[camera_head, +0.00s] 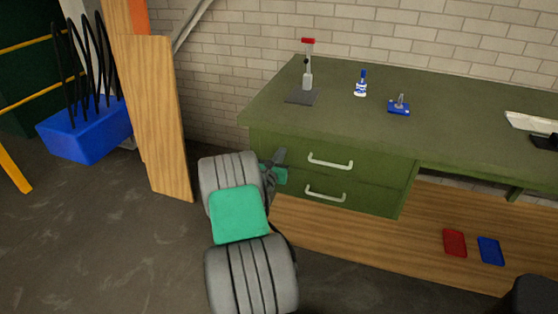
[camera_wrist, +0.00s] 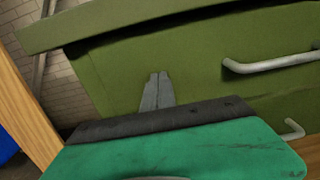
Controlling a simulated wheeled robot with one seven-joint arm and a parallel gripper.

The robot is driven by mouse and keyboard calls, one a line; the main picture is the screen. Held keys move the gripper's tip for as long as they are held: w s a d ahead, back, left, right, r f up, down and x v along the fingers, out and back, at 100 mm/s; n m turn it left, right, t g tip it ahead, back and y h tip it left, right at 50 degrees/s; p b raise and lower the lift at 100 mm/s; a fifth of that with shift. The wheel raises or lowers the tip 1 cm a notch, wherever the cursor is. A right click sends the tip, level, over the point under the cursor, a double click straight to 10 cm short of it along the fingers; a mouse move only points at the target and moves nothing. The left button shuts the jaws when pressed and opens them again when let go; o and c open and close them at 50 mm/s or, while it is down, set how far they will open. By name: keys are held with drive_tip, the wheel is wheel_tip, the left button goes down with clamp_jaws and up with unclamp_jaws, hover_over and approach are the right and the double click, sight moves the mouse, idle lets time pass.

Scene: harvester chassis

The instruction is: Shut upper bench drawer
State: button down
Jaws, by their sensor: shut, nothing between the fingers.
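The green bench (camera_head: 440,120) has two drawers at its left end. The upper drawer (camera_head: 375,167) has a pale bar handle (camera_head: 330,161) and looks flush or nearly flush with the lower drawer (camera_head: 365,200); I cannot tell if a small gap is left. My gripper (camera_head: 281,154) is shut and empty at the left part of the upper drawer's front, left of the handle. In the wrist view, the fingertips (camera_wrist: 158,76) point at the plain green drawer front (camera_wrist: 195,65), with the handle (camera_wrist: 270,64) to their right. Whether they touch it is unclear.
On the bench top stand a red-topped tool stand (camera_head: 307,80), a blue-and-white bottle (camera_head: 360,85) and a small blue device (camera_head: 399,107). A wooden post (camera_head: 165,120) and a blue bin (camera_head: 85,135) are at left. Red (camera_head: 455,243) and blue (camera_head: 490,251) trays lie under the bench.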

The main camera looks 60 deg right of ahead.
drive_tip(key=shift+w+d+r, duration=0.15)
drive_tip(key=shift+w+r, duration=0.05)
drive_tip(key=shift+r, duration=0.25)
drive_tip(key=v, duration=1.4)
drive_tip(key=w+a+r+m+y+p, duration=0.3)
drive_tip(key=a+r+m+y+p, duration=0.15)
drive_tip(key=a+m, duration=0.5)
drive_tip(key=w+a+r+m+y+p, duration=0.35)
drive_tip(key=a+m+y, duration=0.35)
drive_tip(key=a, duration=0.4)
drive_tip(key=s+a+r+m+y+p, duration=0.1)
drive_tip(key=s+a+r+y, duration=0.1)
drive_tip(key=a, duration=0.5)
drive_tip(key=s+a+r+m+y+p, duration=0.1)
drive_tip(key=s+a+r+y+p, duration=0.1)
drive_tip(key=a, duration=0.6)
drive_tip(key=s+a+r+m+y+p, duration=0.1)
drive_tip(key=s+a+r, duration=0.3)
drive_tip(key=a, duration=0.4)
drive_tip(key=shift+s+a+r+m+g+y+p, duration=0.15)
drive_tip(key=shift+s+r+m+g+y+p, duration=0.25)
drive_tip(key=shift+r+m+y, duration=0.2)
